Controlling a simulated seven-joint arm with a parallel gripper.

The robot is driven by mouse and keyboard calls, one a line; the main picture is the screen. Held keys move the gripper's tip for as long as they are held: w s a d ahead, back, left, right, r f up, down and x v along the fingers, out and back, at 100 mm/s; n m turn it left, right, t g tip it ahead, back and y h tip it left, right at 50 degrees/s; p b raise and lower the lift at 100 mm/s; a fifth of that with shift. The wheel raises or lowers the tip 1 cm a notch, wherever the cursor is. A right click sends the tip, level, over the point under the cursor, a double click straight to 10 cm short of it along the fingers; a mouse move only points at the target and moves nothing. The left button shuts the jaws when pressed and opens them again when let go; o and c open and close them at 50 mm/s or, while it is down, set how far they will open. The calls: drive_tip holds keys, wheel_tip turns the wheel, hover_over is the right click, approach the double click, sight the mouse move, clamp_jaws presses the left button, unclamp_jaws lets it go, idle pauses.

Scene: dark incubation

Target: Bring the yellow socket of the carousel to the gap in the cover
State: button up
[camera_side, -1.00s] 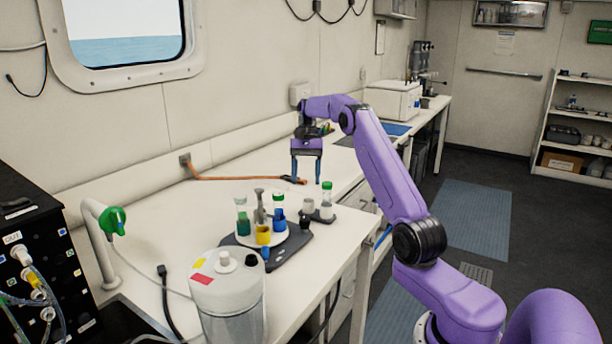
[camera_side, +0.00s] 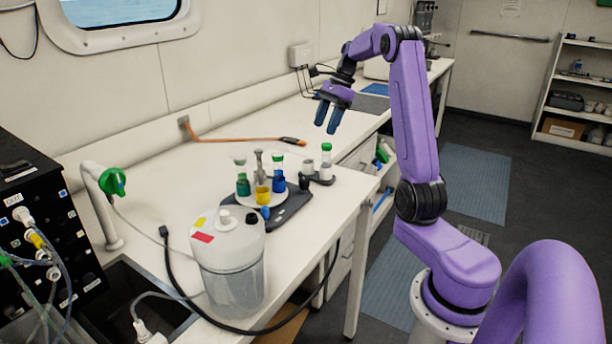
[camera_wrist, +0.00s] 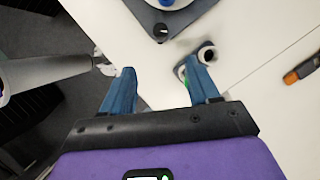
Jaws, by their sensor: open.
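The carousel (camera_side: 285,196) is a small pale disc on a dark grey base on the bench, left of centre in the side view. The yellow socket (camera_side: 262,195) is at its front, between a green-filled vial (camera_side: 242,185) and a blue socket (camera_side: 279,184). A small blue part (camera_side: 265,212) sits just before the yellow socket. I cannot make out the cover's gap. My gripper (camera_side: 330,118) is open and empty, tilted in the air behind and right of the carousel. In the wrist view, part of the dark base (camera_wrist: 186,20) shows beyond the fingers; the yellow socket is out of view.
A small holder with a green-capped vial (camera_side: 326,160) and white cup stands right of the carousel. A large white canister (camera_side: 228,255) stands in front. The bench's front edge (camera_side: 352,215) is close to the carousel's right.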

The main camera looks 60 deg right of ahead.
sight(305, 179)
drive_tip(key=x, duration=1.7)
drive_tip(key=shift+a+f, duration=0.1)
drive_tip(key=c, duration=1)
